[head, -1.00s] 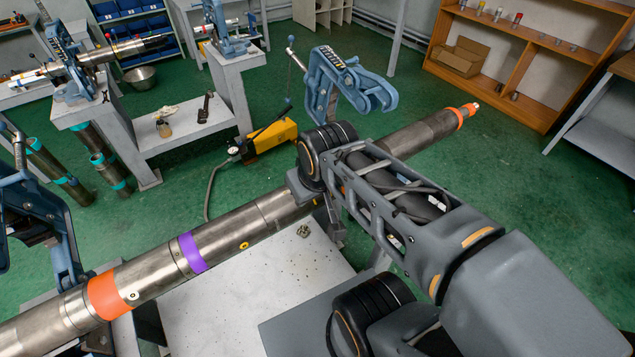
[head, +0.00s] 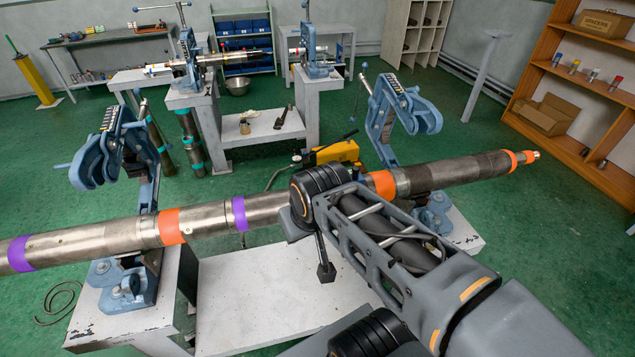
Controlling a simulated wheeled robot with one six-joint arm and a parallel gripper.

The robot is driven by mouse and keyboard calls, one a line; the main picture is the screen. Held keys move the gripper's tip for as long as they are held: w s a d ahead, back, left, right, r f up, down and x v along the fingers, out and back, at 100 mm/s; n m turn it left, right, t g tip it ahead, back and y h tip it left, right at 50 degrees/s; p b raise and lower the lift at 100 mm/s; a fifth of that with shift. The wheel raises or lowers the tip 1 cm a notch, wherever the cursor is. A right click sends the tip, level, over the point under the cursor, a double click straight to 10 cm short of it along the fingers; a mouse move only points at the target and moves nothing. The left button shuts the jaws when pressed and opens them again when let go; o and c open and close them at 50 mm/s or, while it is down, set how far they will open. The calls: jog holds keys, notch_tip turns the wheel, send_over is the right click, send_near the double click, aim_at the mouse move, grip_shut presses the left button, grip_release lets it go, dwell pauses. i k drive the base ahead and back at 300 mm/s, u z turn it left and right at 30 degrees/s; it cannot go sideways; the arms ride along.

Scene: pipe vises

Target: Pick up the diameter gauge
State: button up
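I cannot make out a diameter gauge with certainty in the head view. A long steel pipe (head: 192,221) with orange and purple bands lies across two open blue pipe vises, the left vise (head: 103,160) and the right vise (head: 400,108). My arm reaches in from the lower right and covers part of the pipe and the bench between the vises. My gripper is not visible; it is either hidden behind my arm or out of the frame. A small dark block on a rod (head: 325,270) hangs below my arm's joint; I cannot tell what it is.
A white bench (head: 240,290) lies below the pipe. An orange shelf (head: 560,85) stands at right. Green floor is open between.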

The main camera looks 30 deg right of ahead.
aim_at(355, 173)
jog(key=u, duration=0.5)
jog(key=i, duration=0.75)
jog(key=z, duration=1.8)
